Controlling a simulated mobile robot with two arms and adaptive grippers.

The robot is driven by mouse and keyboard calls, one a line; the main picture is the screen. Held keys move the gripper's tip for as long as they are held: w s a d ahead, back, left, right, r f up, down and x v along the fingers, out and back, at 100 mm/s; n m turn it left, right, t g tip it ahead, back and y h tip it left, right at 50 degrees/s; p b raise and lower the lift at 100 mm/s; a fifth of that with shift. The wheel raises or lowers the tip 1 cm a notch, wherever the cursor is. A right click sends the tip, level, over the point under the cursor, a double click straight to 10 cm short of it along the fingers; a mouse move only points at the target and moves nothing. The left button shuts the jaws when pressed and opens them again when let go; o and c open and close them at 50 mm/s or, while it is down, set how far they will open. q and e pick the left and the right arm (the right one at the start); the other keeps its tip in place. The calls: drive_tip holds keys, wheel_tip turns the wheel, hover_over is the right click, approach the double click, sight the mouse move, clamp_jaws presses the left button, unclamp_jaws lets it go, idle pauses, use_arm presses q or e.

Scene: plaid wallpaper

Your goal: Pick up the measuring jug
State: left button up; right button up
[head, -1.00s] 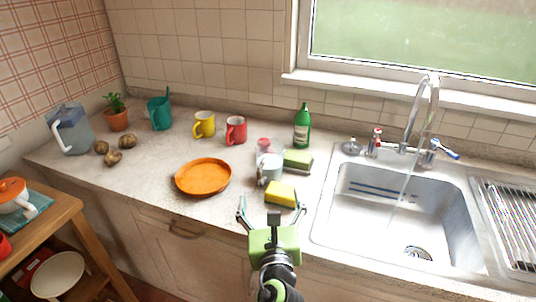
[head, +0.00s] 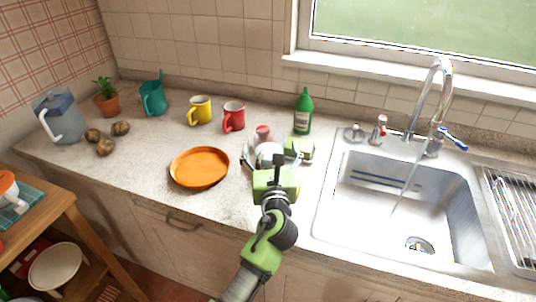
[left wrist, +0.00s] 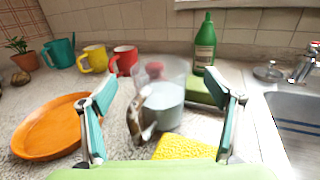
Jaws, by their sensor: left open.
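The measuring jug is a clear jug with pale, whitish contents (left wrist: 165,108), upright on the counter, its handle toward the lower left in the left wrist view. In the head view the jug (head: 268,152) is partly hidden behind my gripper. My left gripper (head: 272,160) is open, with one finger on each side of the jug. In the left wrist view its fingertips (left wrist: 166,88) frame the jug, with room on both sides and nothing held. I cannot tell whether a finger touches it. My right gripper is not in view.
A yellow sponge (left wrist: 185,147) lies just in front of the jug. A green block (left wrist: 203,90) and a green bottle (head: 303,112) are close behind right. An orange plate (head: 200,168) lies left, and the sink (head: 400,200) is right. Red and yellow mugs (head: 233,116) stand behind.

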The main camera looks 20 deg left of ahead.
sight(269, 128)
use_arm(q)
drive_tip(key=x, duration=0.4)
drive_tip(key=shift+w+a, duration=0.1)
drive_tip(key=shift+w, duration=0.1)
drive_tip(key=shift+s, duration=0.1)
drive_tip(key=c, duration=2.2)
drive_tip(key=shift+o, duration=0.2)
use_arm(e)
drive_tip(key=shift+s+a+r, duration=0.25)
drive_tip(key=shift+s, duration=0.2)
use_arm(q)
drive_tip(key=shift+r, duration=0.1)
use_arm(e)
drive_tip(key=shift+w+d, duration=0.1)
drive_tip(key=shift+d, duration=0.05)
